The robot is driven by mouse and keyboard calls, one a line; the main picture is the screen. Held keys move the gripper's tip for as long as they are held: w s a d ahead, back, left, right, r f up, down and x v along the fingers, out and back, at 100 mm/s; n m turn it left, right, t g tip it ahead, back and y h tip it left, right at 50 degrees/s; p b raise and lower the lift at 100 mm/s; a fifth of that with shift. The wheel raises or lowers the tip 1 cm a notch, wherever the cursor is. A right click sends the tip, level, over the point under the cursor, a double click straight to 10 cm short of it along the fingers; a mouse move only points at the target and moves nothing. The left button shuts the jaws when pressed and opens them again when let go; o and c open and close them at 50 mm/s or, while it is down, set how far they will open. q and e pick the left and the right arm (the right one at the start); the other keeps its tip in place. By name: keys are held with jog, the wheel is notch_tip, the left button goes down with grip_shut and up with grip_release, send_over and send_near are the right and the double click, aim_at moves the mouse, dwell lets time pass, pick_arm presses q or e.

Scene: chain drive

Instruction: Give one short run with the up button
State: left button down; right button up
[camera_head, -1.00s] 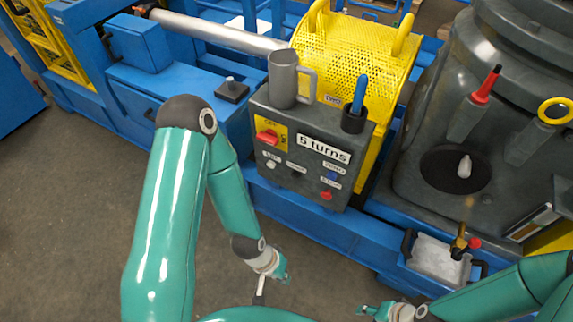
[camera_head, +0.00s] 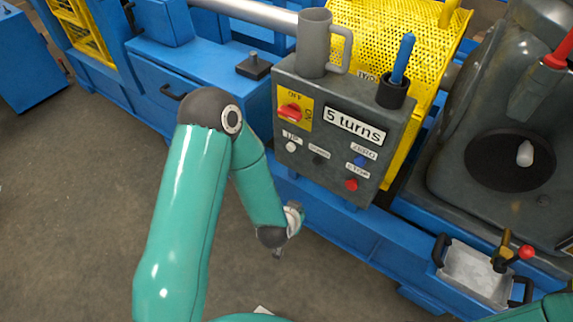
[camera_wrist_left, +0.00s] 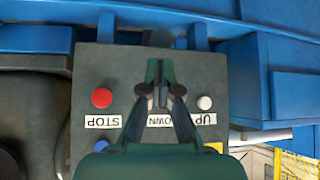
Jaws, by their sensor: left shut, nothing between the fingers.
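The grey control box (camera_head: 335,130) carries a white UP button (camera_head: 292,147), a dark DOWN button (camera_head: 320,160), a blue ZERO button (camera_head: 360,161) and a red STOP button (camera_head: 351,184). A "5 turns" sign (camera_head: 354,126) and a red OFF/ON switch (camera_head: 290,111) sit above. In the left wrist view, the panel is upside down. My left gripper (camera_wrist_left: 163,94) is shut and empty there, in front of the DOWN area, between the STOP button (camera_wrist_left: 101,98) and the UP button (camera_wrist_left: 205,103). Its distance from the panel is unclear. My right gripper is out of view.
A grey mug (camera_head: 313,45) and a dark cup with a blue pen (camera_head: 392,92) stand on the box. A yellow perforated guard (camera_head: 385,38) is behind it. A metal tray with handles (camera_head: 478,270) is at the lower right.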

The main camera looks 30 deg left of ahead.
aim_at(291, 147)
pick_arm(q)
jog(key=w+a+r+t+y+b, duration=0.2)
jog(key=w+a+t+y+b, duration=0.2)
jog(key=a+y+b, duration=0.5)
jog(key=w+a+b, duration=0.1)
jog(key=a+b, duration=0.2)
jog(key=a, duration=0.1)
jog(key=shift+a+y, duration=0.3)
jog(key=shift+y, duration=0.1)
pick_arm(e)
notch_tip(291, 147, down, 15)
pick_arm(q)
jog(key=shift+w, duration=0.1)
jog(key=w, duration=0.8)
jog(key=shift+w+d+p, duration=0.35)
jog(key=shift+p, duration=0.05)
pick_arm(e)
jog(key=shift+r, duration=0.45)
pick_arm(q)
jog(key=shift+w, duration=0.1)
jog(key=shift+w, duration=0.25)
